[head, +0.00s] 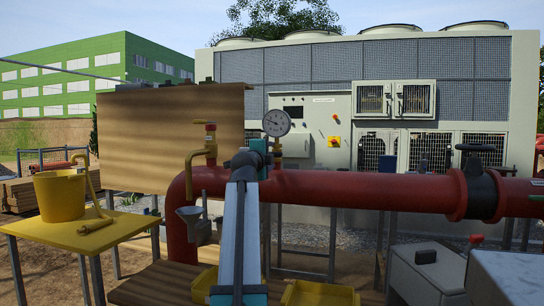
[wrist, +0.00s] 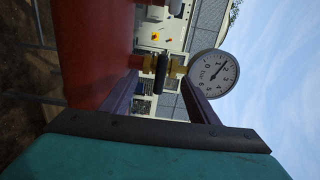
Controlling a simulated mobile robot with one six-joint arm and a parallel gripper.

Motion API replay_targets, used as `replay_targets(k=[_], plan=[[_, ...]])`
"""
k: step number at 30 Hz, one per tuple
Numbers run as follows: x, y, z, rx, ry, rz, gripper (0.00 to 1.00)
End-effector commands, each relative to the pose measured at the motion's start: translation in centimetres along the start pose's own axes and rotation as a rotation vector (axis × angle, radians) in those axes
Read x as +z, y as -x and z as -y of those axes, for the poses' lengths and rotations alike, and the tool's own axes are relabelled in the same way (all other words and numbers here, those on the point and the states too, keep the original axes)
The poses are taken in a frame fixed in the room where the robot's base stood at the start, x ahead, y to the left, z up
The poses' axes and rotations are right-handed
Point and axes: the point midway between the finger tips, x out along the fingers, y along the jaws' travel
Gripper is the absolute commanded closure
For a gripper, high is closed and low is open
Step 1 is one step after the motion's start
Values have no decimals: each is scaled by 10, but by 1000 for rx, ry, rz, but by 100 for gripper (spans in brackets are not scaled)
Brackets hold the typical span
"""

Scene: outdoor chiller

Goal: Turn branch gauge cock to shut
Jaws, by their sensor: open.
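The round white pressure gauge (head: 276,123) stands above the red pipe (head: 350,187) in the head view, beside the end of my arm. In the wrist view the gauge (wrist: 214,73) is to the right, on a brass fitting. The gauge cock (wrist: 178,67) is this brass fitting between pipe and gauge, with a dark elongated handle (wrist: 162,74). My gripper (wrist: 160,79) is open, its two fingers on either side of the handle in the picture. I cannot tell whether a finger touches it.
Another brass valve (head: 210,143) rises from the pipe's left elbow, above a grey funnel (head: 190,213). A yellow bucket (head: 60,196) stands on a yellow table (head: 125,226). A large black valve (head: 483,190) is at right. The chiller (head: 415,60) stands behind.

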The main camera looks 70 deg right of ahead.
Motion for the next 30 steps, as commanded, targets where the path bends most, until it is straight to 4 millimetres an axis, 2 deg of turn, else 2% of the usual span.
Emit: replay_targets(k=[16,30], plan=[[0,43,0,-1,0,0,45],[0,46,0,0,0,0,45]])
